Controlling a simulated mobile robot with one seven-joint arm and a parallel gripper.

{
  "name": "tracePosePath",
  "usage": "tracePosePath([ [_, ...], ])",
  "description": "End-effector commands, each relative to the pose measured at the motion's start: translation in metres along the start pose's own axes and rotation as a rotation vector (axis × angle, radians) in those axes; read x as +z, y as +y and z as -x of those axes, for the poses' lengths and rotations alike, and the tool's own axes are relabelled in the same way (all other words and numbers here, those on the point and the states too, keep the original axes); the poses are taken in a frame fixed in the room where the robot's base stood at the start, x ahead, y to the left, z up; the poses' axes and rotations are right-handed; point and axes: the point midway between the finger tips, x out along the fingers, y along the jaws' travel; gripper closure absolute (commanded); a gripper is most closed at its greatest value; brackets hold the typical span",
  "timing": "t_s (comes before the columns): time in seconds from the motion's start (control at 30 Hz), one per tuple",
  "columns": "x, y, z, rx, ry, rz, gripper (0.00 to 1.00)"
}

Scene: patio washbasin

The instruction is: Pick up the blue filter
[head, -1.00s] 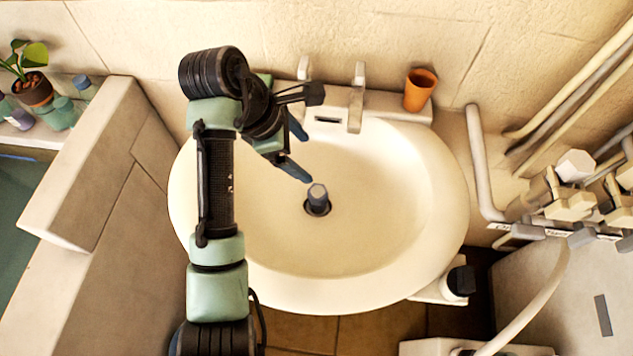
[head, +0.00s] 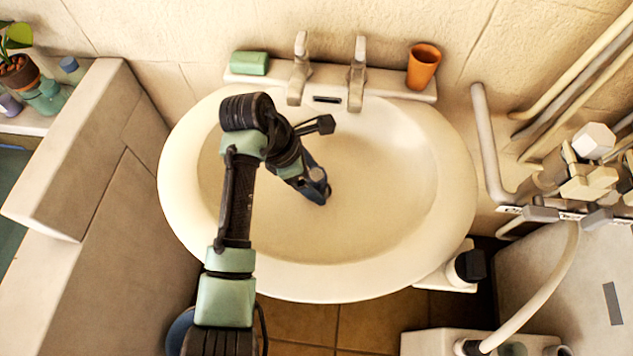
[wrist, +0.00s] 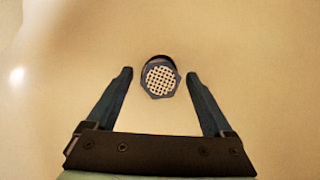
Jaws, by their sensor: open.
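The blue filter (wrist: 160,79) has a pale perforated face and a dark blue rim. In the wrist view it lies between the tips of my open gripper (wrist: 160,73), with a visible gap on both sides. In the head view the filter's greyish top (head: 317,174) shows at the drain of the white basin (head: 400,250), partly hidden by my gripper (head: 324,192). The fingers reach down into the basin around it. The drain hole is mostly hidden.
Two taps (head: 357,75) stand at the basin's back edge. A green soap bar (head: 249,63) and an orange cup (head: 423,66) sit on the back ledge. Pipes and valves (head: 580,175) crowd the right. The basin's right half is clear.

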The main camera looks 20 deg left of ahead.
Motion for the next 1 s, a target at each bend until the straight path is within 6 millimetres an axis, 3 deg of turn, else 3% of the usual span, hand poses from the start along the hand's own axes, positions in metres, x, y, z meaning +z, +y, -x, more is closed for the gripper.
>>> tracePosePath([
  [0.1, 0.0001, -0.0002, -0.013, 0.0, 0.001, -0.001, 0.14],
  [0.37, 0.0005, 0.0, -0.0149, 0.001, 0.0, -0.001, 0.14],
  [0.83, 0.0006, 0.0, -0.0146, 0.001, 0.0, -0.001, 0.97],
  [1.0, 0.0006, 0.0001, -0.0144, 0.001, 0.0, -0.001, 1.0],
])
